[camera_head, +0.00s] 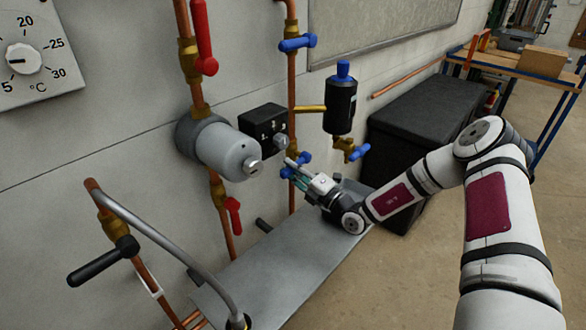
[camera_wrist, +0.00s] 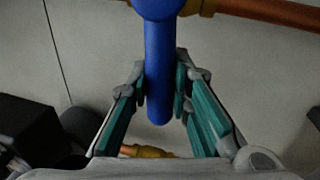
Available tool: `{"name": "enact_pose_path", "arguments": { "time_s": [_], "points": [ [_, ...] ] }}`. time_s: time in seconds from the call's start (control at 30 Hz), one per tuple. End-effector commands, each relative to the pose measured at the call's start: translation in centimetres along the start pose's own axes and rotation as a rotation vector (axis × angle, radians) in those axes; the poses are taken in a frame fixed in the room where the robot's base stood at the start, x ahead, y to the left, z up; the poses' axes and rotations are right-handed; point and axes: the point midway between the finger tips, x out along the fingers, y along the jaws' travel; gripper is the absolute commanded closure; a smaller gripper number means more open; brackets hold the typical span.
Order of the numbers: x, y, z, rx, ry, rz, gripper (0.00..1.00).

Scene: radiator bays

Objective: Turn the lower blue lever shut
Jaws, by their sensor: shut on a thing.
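The lower blue lever (camera_head: 304,158) sits on a brass valve on the right-hand vertical copper pipe, below the black box. My gripper (camera_head: 293,167) reaches it from the right and front, partly hiding it. In the wrist view the blue lever (camera_wrist: 158,65) runs down from its round hub between the two teal-padded fingers of my gripper (camera_wrist: 161,88). The fingers are shut on the lever, near its free end. The lever lies crosswise to the copper pipe (camera_wrist: 265,11) in that view.
An upper blue lever (camera_head: 297,43) is on the same pipe. A black canister with a blue cap (camera_head: 341,104) and a smaller blue handle (camera_head: 359,152) are close to the right. A grey cylinder (camera_head: 226,148) and a red lever (camera_head: 233,216) are left. A black chest (camera_head: 425,125) stands behind my arm.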

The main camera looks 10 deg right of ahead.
Motion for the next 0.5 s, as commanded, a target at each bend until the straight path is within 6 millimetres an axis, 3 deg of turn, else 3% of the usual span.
{"name": "enact_pose_path", "arguments": {
  "time_s": [0.5],
  "points": [
    [0.04, 0.61, -0.02, 0.115, -0.021, -0.002, 1.00]
  ]
}}
